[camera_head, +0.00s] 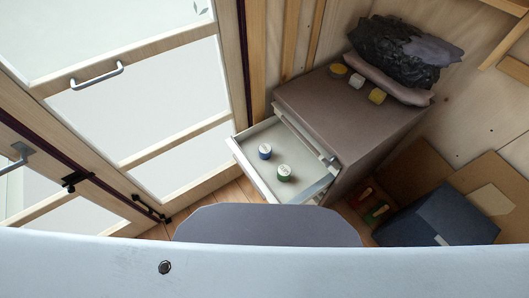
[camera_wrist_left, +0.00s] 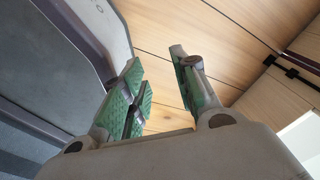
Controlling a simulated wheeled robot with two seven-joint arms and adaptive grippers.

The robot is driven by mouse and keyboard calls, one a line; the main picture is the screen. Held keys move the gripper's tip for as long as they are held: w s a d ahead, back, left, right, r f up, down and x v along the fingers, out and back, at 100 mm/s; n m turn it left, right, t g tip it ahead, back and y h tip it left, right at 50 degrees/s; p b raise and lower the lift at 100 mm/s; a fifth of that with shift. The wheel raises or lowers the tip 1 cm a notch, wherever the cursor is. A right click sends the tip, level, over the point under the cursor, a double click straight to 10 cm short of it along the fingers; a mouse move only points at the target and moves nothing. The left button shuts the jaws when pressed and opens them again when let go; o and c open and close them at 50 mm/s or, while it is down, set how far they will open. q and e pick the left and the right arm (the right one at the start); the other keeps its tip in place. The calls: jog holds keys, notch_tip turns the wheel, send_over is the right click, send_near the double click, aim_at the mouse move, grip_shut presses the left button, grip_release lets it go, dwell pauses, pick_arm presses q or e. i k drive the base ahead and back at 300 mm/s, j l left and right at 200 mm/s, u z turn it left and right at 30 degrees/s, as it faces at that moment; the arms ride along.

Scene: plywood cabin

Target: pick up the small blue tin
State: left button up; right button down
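The small blue tin (camera_head: 265,151) with a pale lid stands upright in the open white drawer (camera_head: 246,163) of a brown cabinet. A green tin (camera_head: 284,172) with a pale lid stands just beside it, nearer to me and to the right. My left gripper (camera_wrist_left: 161,82) shows only in the left wrist view. Its green-padded fingers are apart with nothing between them, over wooden floor boards. No tin shows in that view. My right gripper is in neither view.
The cabinet top (camera_head: 310,98) holds several small yellow and white items and a dark crumpled bag (camera_head: 400,50). A glazed wooden door (camera_head: 150,100) stands left of the drawer. A dark blue box (camera_head: 438,218) sits on the floor at right.

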aim_at(264, 150)
jog(key=l+u, duration=0.15)
jog(key=l, duration=0.85)
jog(key=k+l+u, duration=0.2)
jog(key=l, duration=0.8)
jog(key=i, duration=0.1)
